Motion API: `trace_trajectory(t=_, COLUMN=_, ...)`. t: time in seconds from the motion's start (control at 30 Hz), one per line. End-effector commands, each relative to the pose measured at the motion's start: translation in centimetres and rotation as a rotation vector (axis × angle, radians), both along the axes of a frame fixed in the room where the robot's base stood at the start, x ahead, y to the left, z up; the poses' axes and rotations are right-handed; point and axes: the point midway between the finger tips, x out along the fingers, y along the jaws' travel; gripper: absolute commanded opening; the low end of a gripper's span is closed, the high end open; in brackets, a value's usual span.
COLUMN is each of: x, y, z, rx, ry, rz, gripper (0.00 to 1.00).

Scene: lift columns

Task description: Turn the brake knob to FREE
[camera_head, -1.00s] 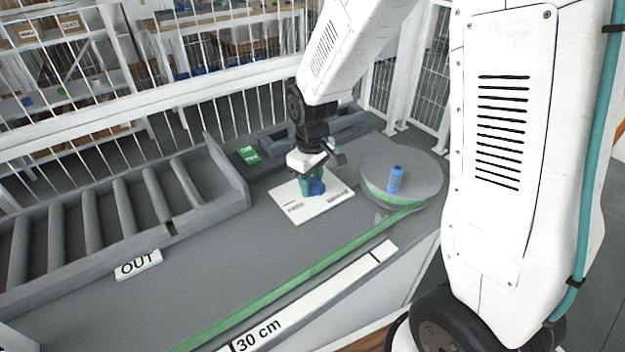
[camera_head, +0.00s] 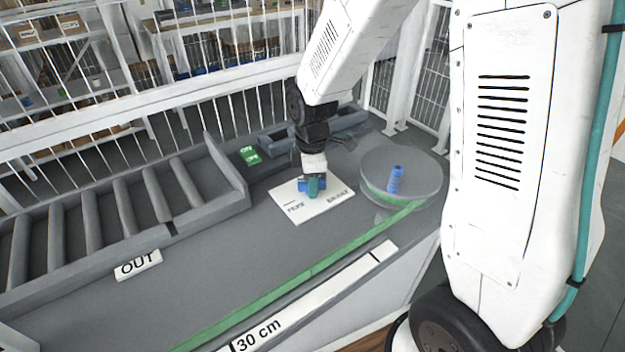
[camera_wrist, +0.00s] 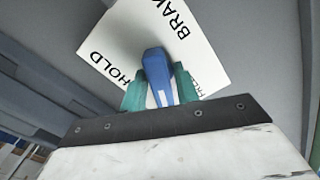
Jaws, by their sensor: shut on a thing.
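The brake knob is a blue bar-shaped handle (camera_wrist: 157,75) on a white label plate (camera_head: 326,207). In the wrist view the plate (camera_wrist: 130,40) reads HOLD at left and BRAKE at upper right. A third label at lower right is partly hidden by a finger and seems to read FREE. My gripper (camera_head: 313,187) is over the plate, pointing down, its teal fingers on either side of the knob. It is shut on the knob, which also shows beside the fingers in the head view. Which label the knob points at is hard to tell.
A round grey turntable (camera_head: 425,172) with a blue ribbed cylinder (camera_head: 396,178) stands right of the plate. A roller rack (camera_head: 130,210) and an OUT sign (camera_head: 138,264) are at left. A green block (camera_head: 249,156) lies behind. The grey top in front is clear.

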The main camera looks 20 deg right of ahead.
Motion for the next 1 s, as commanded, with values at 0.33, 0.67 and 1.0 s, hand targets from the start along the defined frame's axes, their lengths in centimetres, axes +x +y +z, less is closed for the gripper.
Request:
trace_trajectory(t=0.33, x=0.09, y=0.02, z=0.07, rx=0.0, ry=-0.002, rz=0.04, gripper=0.18)
trace_trajectory(t=0.67, x=0.09, y=0.02, z=0.07, rx=-0.001, ry=-0.003, rz=0.43, gripper=0.18)
trace_trajectory(t=1.0, x=0.1, y=0.01, z=0.08, rx=-0.001, ry=-0.003, rz=0.47, gripper=0.47)
